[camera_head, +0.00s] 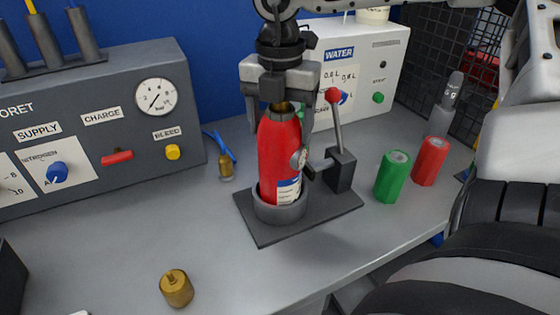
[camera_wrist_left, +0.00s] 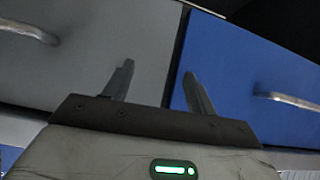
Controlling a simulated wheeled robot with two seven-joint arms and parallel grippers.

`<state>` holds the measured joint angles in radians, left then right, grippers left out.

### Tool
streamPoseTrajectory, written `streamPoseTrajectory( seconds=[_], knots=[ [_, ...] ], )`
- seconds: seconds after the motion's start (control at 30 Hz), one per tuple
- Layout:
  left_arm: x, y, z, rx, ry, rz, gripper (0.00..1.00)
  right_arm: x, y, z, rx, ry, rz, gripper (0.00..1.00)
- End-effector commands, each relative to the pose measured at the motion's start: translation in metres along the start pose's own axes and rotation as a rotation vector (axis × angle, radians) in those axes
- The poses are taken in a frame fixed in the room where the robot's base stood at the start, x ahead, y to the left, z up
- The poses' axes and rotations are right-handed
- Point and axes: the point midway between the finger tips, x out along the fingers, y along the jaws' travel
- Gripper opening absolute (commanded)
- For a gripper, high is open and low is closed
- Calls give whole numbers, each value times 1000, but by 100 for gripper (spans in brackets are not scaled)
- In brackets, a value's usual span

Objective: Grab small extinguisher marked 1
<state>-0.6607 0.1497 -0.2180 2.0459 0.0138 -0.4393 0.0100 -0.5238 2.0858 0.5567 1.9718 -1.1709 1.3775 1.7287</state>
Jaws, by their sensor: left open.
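A small red extinguisher (camera_head: 280,150) with a brass neck stands upright in a grey round holder (camera_head: 279,211) on a dark base plate. Its white and blue label faces forward, but I cannot read a 1 on it. My right gripper (camera_head: 288,108) is directly above, pointing down, with its fingers around the neck and top of the extinguisher. One finger hangs along its right side; whether the fingers are closed on it is hidden. My left gripper (camera_wrist_left: 158,70) shows only in the left wrist view, open and empty, before grey and blue drawer fronts.
A lever with a red knob (camera_head: 333,95) stands right of the holder. Green (camera_head: 392,176) and red (camera_head: 430,161) cans are farther right. A brass fitting (camera_head: 176,288) sits at the front. The supply panel (camera_head: 90,120) and white WATER box (camera_head: 375,60) stand behind. The front-left bench is mostly clear.

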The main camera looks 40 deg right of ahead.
Motion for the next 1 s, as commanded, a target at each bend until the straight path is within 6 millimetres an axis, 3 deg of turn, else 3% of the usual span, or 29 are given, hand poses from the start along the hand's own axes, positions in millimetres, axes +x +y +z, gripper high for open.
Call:
streamPoseTrajectory(
  seconds=[0.03,0.17,0.47,1.0],
  knots=[
    [0,0,-1,0,2,0,57,0,0,0,0,-1,-1,45],
    [0,0,-2,0,4,-1,57,0,0,0,0,-1,-1,10],
    [0,0,-2,-1,6,-1,57,-7,1,1,0,-4,3,10],
    [1,0,-3,-3,16,2,57,-94,1,0,0,-4,2,10]
  ],
)
